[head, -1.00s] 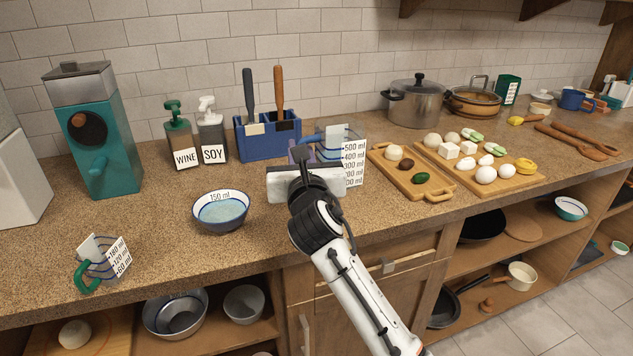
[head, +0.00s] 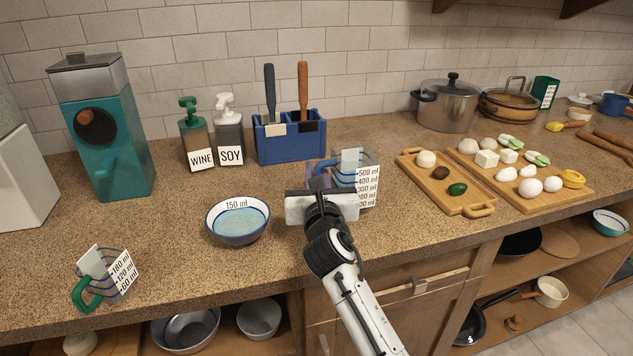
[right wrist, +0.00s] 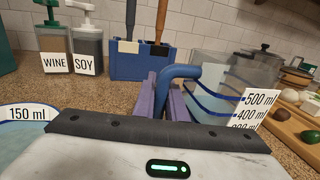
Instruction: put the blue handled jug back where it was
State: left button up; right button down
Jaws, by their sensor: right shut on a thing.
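The blue handled jug (head: 349,161) is clear with blue bands and a white label reading 500 ml, 400 ml and 300 ml. It appears upright at the middle of the counter; whether its base touches the counter is hidden. My right gripper (head: 321,178) is shut on its blue handle, with the handle between the purple fingers (right wrist: 168,100) in the right wrist view. The jug (right wrist: 226,88) is right of the fingers there. My left gripper is not in view.
A bowl labelled 150 ml (head: 238,220) stands left of my right gripper. The blue utensil holder (head: 290,142) is behind, and a cutting board (head: 444,186) is to the right. A green handled jug (head: 103,277) stands front left.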

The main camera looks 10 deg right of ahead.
jog(key=shift+f, duration=0.65)
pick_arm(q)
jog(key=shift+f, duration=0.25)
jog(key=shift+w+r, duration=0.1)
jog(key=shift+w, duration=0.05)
pick_arm(e)
jog(key=shift+f, duration=0.1)
jog(key=c, duration=1.8)
grip_release()
jog(key=shift+f, duration=0.1)
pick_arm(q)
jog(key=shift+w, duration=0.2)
